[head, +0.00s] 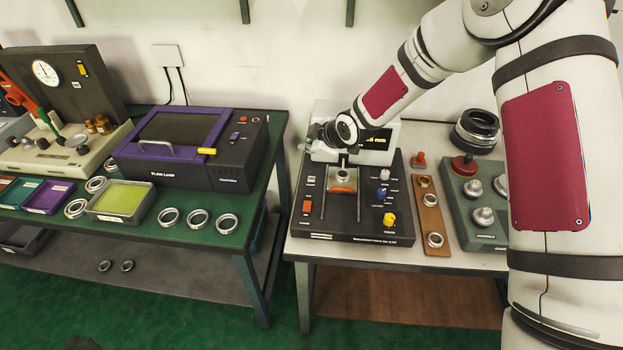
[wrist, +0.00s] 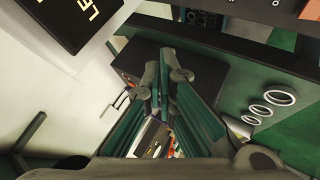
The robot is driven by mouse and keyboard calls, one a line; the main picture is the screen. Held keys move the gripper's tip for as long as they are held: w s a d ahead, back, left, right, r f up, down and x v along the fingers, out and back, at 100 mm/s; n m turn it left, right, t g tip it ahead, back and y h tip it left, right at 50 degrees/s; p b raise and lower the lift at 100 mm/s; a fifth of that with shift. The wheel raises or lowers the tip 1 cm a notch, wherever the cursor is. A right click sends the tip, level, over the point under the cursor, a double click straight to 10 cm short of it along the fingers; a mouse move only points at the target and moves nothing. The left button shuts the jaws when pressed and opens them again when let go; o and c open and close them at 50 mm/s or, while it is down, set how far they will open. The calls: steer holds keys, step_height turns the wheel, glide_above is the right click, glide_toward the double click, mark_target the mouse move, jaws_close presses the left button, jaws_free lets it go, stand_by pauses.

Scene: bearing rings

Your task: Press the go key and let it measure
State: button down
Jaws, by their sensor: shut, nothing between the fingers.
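The measuring instrument (head: 375,228) stands on the right-hand table, with a black base and a pale upright housing at the back. White, blue and yellow knobs (head: 389,219) line the right side. The labels are too small to read, so I cannot tell which is the go key.
A brown board (head: 431,215) with rings and a grey-green fixture (head: 470,218) with knobs stand right of the instrument. A purple-framed black box (head: 222,158), a yellow-green tray (head: 119,201) and several loose rings (head: 198,219) lie on the left table. A gap separates the tables.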

mark_target(310, 180)
steer(key=shift+f+b, duration=1)
steer(key=shift+f, duration=3.3)
steer(key=shift+f, duration=0.4)
steer(key=shift+f+b, duration=0.35)
steer(key=shift+r, duration=0.8)
steer(key=shift+r+p, duration=0.75)
steer(key=shift+r, duration=1.75)
